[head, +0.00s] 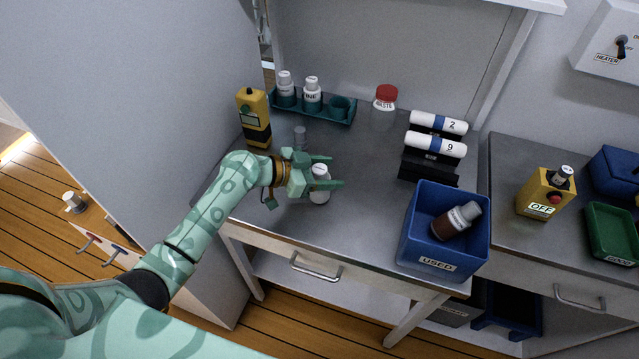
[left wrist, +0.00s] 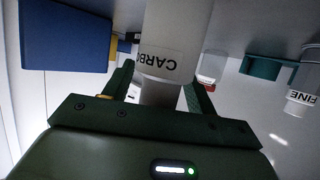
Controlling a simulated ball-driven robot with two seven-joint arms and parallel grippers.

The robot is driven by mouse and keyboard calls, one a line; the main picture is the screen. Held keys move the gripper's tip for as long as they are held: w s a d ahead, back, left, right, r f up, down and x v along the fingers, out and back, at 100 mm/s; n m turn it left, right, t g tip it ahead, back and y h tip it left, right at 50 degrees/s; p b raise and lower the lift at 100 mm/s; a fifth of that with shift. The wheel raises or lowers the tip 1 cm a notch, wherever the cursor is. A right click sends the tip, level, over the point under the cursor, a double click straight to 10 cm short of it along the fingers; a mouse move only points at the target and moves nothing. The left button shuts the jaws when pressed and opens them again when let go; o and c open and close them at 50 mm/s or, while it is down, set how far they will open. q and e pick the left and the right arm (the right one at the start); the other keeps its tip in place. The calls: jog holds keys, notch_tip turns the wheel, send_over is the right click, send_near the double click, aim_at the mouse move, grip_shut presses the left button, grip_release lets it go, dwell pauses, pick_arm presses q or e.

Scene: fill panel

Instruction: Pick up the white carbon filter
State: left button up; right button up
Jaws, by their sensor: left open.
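The white carbon filter (head: 320,191) stands upright on the steel worktop near its front left part. In the left wrist view the white filter (left wrist: 180,25) carries a label that reads "CARB". My left gripper (head: 334,171) is open, with its fingers beside the upper part of the filter. In the left wrist view the filter rises between the two fingers, with no clear sign that they press on it. The gripper hides part of the filter in the head view. My right gripper is not in view.
A teal rack (head: 326,114) behind holds two white-topped filters and an empty cup. A yellow device (head: 253,112) stands at left, and a red-lidded jar (head: 385,99) at the back. White cylinders (head: 436,145) lie on a black holder. A blue USED bin (head: 409,238) stands right.

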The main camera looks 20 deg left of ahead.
pick_arm(q)
jog(key=shift+c, duration=0.4)
jog(key=c, duration=1)
